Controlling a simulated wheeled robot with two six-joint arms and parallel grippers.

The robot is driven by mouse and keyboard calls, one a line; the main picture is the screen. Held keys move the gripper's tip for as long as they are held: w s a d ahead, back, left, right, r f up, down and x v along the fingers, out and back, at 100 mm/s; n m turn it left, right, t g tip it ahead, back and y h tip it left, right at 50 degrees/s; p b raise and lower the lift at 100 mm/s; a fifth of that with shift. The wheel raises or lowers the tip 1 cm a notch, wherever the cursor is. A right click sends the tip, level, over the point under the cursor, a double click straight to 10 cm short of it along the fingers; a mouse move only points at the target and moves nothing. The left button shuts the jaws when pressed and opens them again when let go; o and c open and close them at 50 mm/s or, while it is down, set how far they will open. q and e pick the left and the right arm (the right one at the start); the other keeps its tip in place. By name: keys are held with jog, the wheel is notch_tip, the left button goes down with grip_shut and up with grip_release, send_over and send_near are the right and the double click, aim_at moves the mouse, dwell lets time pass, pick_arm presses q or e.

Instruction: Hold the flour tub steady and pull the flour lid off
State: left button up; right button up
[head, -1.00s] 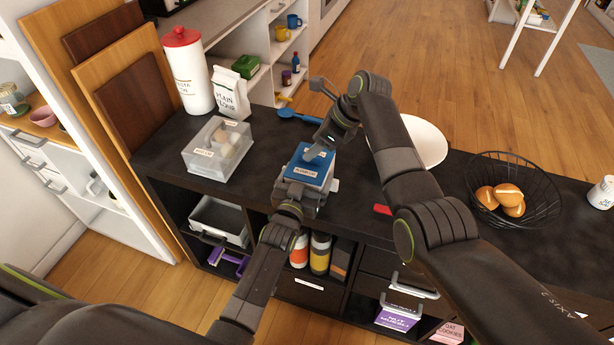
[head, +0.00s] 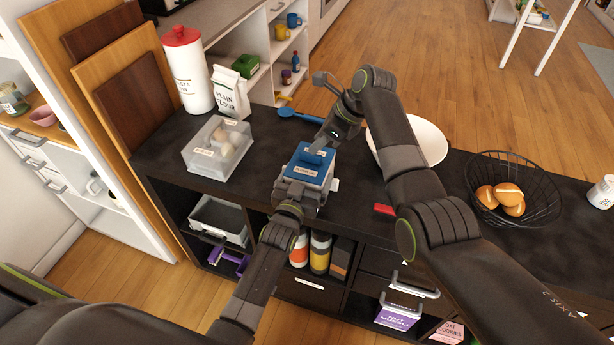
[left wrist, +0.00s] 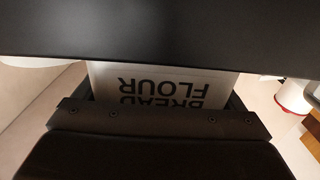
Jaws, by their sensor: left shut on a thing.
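The flour tub stands near the front edge of the dark counter, with its blue lid (head: 308,168) on top. A raised blue grip shows on the lid. My left gripper (head: 301,192) is shut on the tub from the front. In the left wrist view the tub's pale wall (left wrist: 165,88) fills the space between the fingers and reads "BREAD FLOUR" upside down. My right gripper (head: 324,143) is at the far side of the lid's grip, pointing down at it. Its fingertips are small and partly hidden, so I cannot tell whether they touch the grip.
A clear bin with eggs (head: 202,161) stands left of the tub. Behind it are a red-lidded canister (head: 190,75) and a flour bag (head: 229,95). A blue spoon (head: 298,115) lies behind the tub. A white plate (head: 428,140) and a wire bread basket (head: 535,195) are to the right.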

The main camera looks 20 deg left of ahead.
jog(key=v, duration=0.4)
jog(key=shift+d+f, duration=0.2)
jog(key=shift+d, duration=0.1)
jog(key=shift+c, duration=0.7)
jog(key=shift+x, duration=4.35)
jog(key=shift+d+f, duration=0.15)
grip_shut()
jog(key=shift+r, duration=0.7)
jog(key=shift+r, duration=1.45)
